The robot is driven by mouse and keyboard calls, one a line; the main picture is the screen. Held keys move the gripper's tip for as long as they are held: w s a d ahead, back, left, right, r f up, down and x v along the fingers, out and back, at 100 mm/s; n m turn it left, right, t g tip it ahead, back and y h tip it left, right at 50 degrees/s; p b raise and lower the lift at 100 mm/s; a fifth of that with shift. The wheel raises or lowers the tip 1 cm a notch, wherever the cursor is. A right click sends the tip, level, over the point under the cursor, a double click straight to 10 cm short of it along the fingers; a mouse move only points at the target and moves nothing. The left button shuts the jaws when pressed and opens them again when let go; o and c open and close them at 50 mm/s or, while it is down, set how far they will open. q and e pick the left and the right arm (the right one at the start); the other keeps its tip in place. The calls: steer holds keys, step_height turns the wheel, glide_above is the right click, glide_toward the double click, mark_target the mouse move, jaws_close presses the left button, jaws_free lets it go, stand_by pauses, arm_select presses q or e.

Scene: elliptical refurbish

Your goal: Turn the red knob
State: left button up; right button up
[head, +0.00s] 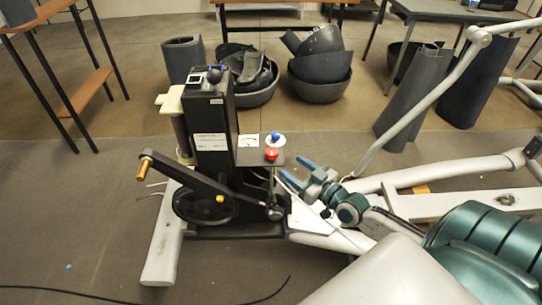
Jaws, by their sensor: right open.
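The red knob (271,154) sits on a small dark shelf panel (250,157) on the side of the black upright housing of the exercise machine. A blue knob (275,138) stands just behind it on the same panel. My right gripper (291,165) comes in from the right with its two blue fingers spread and nothing between them. Its fingertips are a short way to the right of the red knob and look apart from it. My left gripper is not in view.
The elliptical's black housing (211,135) stands left of the panel, with a crank arm (185,172) in front. A grey handle bar (420,105) rises behind my right gripper. Dark bowls (320,75) and tables stand farther back. Open floor lies at the left.

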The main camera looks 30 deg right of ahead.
mark_target(277, 156)
steer(key=b+x, duration=0.2)
steer(key=x, duration=0.6)
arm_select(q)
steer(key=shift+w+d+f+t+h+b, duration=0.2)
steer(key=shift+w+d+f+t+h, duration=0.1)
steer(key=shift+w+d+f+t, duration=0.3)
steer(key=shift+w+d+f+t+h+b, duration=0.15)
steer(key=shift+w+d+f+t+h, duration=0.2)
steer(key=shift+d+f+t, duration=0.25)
arm_select(e)
steer(key=shift+x, duration=0.95)
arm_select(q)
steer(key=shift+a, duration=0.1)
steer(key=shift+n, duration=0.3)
arm_select(e)
steer(key=c, duration=1)
